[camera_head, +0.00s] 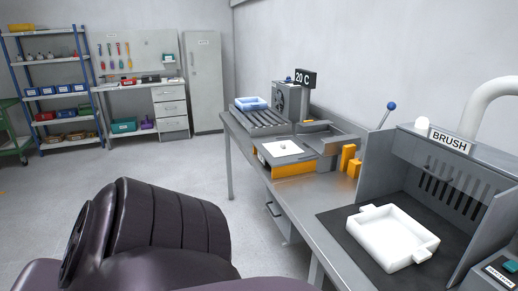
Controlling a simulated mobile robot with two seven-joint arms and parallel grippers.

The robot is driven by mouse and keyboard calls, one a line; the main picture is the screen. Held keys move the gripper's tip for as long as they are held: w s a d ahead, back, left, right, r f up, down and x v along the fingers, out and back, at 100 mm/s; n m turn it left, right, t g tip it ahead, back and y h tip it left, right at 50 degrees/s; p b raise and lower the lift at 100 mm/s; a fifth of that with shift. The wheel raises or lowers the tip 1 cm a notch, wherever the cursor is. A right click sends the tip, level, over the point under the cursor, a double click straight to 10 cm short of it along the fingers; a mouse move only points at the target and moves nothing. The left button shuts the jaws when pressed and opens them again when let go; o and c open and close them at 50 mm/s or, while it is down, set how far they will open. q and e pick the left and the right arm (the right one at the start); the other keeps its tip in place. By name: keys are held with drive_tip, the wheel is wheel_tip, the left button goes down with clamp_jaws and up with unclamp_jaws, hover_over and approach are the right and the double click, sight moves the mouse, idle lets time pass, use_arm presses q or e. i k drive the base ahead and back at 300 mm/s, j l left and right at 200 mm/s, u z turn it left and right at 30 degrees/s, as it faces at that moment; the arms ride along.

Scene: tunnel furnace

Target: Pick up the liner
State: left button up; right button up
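I cannot tell for sure which thing is the liner. A flat white sheet (283,148) lies on the grey and orange station in the middle of the bench, with a small mark or knob on it. A white open tray (390,238) with a tab at each end sits on the dark mat in the brush booth at the right. My arm, dark and ribbed, fills the lower left. Neither of my grippers shows.
The metal bench (284,200) runs along the right wall. A blue tray (250,103) sits on the roller conveyor (262,120) before the furnace (291,103). Orange blocks (348,158) and a blue-knobbed lever (391,106) stand near the booth. Floor at left is clear.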

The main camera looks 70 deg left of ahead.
sight(281, 149)
drive_tip(key=u, duration=2.2)
